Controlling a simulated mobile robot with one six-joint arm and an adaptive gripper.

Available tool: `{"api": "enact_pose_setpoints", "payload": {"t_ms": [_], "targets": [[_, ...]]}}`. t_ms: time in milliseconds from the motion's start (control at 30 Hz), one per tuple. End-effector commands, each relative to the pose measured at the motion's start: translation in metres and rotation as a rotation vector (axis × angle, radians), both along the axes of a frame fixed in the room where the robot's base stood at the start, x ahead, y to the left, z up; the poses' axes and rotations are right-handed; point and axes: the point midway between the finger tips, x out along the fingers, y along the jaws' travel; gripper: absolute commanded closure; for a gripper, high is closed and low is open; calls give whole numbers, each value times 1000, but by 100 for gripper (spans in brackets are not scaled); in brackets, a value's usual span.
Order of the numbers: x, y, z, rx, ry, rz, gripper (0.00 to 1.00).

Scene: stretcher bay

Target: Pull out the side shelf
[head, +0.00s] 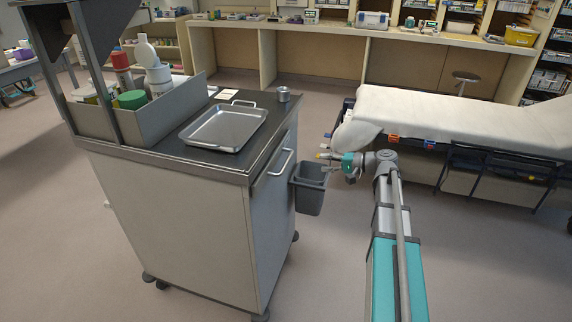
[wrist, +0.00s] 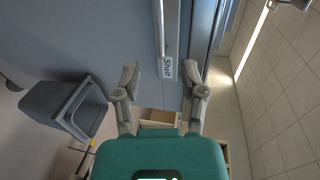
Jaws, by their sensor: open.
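The trolley (head: 185,200) stands at the left of the head view, with a bar handle (head: 281,163) on its right side just below the top. In the wrist view, a white label reading "Shelf" (wrist: 168,69) sits at the end of a pale bar (wrist: 160,28) near the trolley's top edge. My gripper (head: 323,161) is open and empty, to the right of the handle and apart from it. In the wrist view my gripper's spread fingertips (wrist: 162,75) show on either side of the label. No pulled-out shelf surface is visible.
A grey bin (head: 310,188) hangs on the trolley's side, close to my gripper; it also shows in the wrist view (wrist: 68,104). A metal tray (head: 226,127) and a small cup (head: 284,94) rest on top. A stretcher (head: 450,115) stands at right. Floor is clear in front.

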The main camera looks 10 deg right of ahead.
Motion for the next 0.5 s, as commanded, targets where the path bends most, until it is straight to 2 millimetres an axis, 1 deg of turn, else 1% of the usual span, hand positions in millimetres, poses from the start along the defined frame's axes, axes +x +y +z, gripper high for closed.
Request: {"api": "enact_pose_setpoints", "payload": {"t_ms": [267,367,500], "targets": [[2,4,-2,-2,1,1,46],[6,10,-3,-2,1,2,46],[12,23,-7,-2,1,4,46]]}}
